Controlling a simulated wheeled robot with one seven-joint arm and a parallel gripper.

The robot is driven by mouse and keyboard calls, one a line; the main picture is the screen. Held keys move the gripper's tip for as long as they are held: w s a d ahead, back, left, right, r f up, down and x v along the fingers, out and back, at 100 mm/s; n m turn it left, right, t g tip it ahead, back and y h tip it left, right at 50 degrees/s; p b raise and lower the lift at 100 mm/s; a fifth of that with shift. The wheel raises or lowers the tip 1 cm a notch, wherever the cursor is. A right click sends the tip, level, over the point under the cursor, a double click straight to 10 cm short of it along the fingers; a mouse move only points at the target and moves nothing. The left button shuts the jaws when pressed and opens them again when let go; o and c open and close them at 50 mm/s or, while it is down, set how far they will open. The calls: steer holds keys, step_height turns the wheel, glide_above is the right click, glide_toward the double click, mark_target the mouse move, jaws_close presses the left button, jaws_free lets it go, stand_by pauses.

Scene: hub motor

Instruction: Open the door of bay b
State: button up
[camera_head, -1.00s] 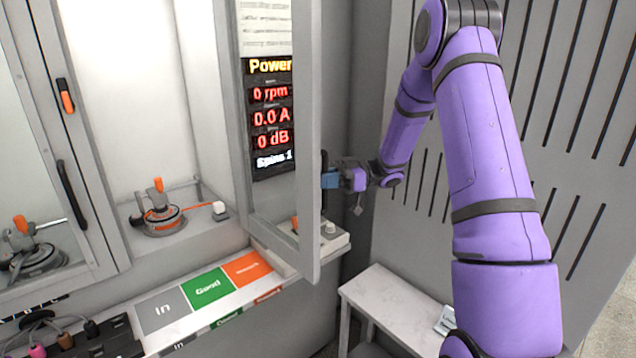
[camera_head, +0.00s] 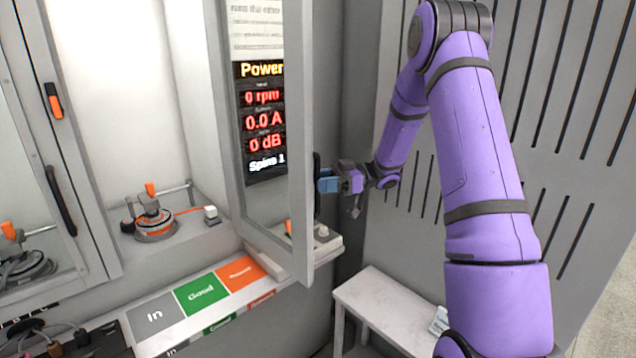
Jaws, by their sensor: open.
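A framed glass door (camera_head: 302,170) stands swung out from the bench, seen nearly edge-on, in front of the display panel. A dark handle (camera_head: 317,185) is on its right face. My gripper (camera_head: 325,181), with blue fingertips, is at this handle from the right; its jaws are open, and whether they touch the handle cannot be made out. The bay (camera_head: 160,120) left of the door is open to view and holds a hub motor (camera_head: 154,217) with an orange clamp. Another closed glass door (camera_head: 45,130) with a dark handle (camera_head: 60,200) is at the far left. No bay letter is readable.
A display panel (camera_head: 265,120) reads "Power", 0 rpm. In, Good and orange label areas (camera_head: 200,294) line the bench front. A small white table (camera_head: 385,315) stands below my arm. A slotted grey wall panel (camera_head: 590,110) is close on the right.

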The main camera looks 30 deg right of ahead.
steer(key=v, duration=0.6)
steer(key=shift+s, duration=0.1)
stand_by(0.4)
